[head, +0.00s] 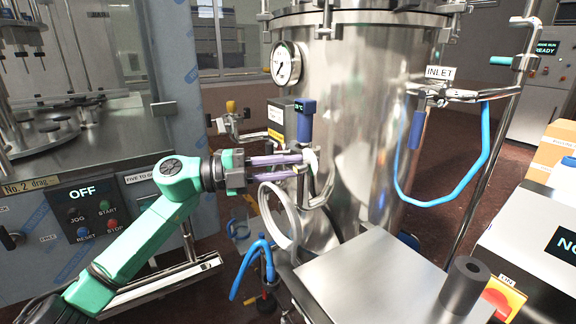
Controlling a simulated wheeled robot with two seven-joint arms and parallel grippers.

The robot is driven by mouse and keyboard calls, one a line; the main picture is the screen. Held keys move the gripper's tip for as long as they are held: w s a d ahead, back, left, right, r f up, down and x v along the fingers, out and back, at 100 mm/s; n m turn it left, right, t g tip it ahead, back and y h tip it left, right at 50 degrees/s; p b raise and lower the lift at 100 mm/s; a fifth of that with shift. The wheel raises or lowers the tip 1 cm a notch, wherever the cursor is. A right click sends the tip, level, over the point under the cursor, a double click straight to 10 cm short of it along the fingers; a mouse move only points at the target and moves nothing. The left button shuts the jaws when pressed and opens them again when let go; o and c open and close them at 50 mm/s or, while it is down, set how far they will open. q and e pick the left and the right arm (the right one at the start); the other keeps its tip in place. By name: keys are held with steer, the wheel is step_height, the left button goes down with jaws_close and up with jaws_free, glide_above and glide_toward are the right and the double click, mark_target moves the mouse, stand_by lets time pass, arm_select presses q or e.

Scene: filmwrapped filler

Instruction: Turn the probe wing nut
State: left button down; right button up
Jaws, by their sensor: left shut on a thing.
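The steel tank (360,120) stands in the middle of the head view. My right gripper is not in view.
A pressure gauge (285,63) sits above left of the probe. A pale hose loop (281,222) hangs just below the fingers. A blue hose (440,203) hangs from the inlet at right. A steel table top (375,275) stands in front of the tank.

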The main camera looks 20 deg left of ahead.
arm_select(q)
steer(key=m, duration=0.1)
steer(key=m+y+p, duration=0.1)
steer(key=shift+r+m+g, duration=0.2)
steer(key=shift+m+g, duration=0.1)
steer(key=shift+m, duration=0.1)
steer(key=m+y, duration=0.1)
steer(key=m, duration=0.1)
steer(key=shift+m+y+p, duration=0.3)
steer(key=shift+m+p, duration=0.1)
steer(key=m+y, duration=0.2)
steer(key=m, duration=0.2)
steer(key=shift+s+d+r+t+p, duration=0.1)
steer(key=shift+t+p, duration=0.2)
steer(key=shift+t, duration=0.1)
steer(key=shift+m+y, duration=0.3)
steer(key=c, duration=0.8)
jaws_free()
